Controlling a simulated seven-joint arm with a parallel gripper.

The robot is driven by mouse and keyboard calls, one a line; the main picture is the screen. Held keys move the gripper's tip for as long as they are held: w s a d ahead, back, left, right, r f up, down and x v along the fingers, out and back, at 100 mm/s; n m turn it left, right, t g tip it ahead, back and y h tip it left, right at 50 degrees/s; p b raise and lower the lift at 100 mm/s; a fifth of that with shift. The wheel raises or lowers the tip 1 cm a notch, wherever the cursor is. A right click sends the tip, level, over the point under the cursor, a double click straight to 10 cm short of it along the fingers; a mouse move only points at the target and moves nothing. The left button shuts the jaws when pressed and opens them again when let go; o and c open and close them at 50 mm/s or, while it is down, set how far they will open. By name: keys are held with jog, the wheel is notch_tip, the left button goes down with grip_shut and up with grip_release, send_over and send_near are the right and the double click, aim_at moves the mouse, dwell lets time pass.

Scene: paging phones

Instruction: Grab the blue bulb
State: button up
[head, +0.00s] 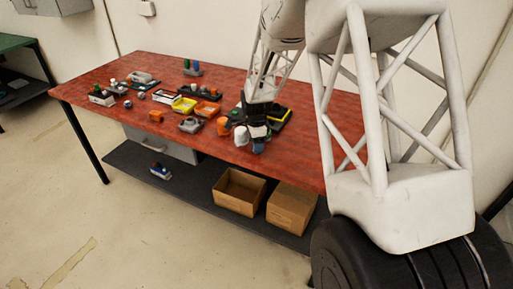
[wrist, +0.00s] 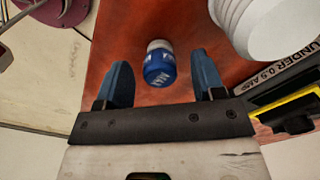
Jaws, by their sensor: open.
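The blue bulb (wrist: 160,65) is a small blue cylinder with white markings and a whitish end. In the wrist view it is on the red table top (wrist: 115,35), between my two blue finger pads with a gap on each side. My gripper (wrist: 160,62) is open and empty. In the head view my gripper (head: 257,143) is low over the table's front edge, at the right part of the table. I cannot clearly tell the bulb from my blue fingers in that view.
A white ribbed object (wrist: 275,25) stands close to my right finger in the wrist view. A black and yellow case (wrist: 290,108) lies to its lower right. In the head view, several small devices crowd the table leftward, including a yellow tray (head: 184,105) and an orange piece (head: 223,126).

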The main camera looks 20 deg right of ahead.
jog(key=shift+f, duration=0.45)
jog(key=c, duration=1)
jog(key=shift+r, duration=0.2)
jog(key=shift+r, duration=0.5)
notch_tip(320, 180, up, 2)
jog(key=shift+r, duration=0.1)
jog(key=s+a+r, duration=0.1)
jog(key=s, duration=1.5)
jog(key=shift+a+r, duration=0.2)
jog(key=shift+a, duration=0.2)
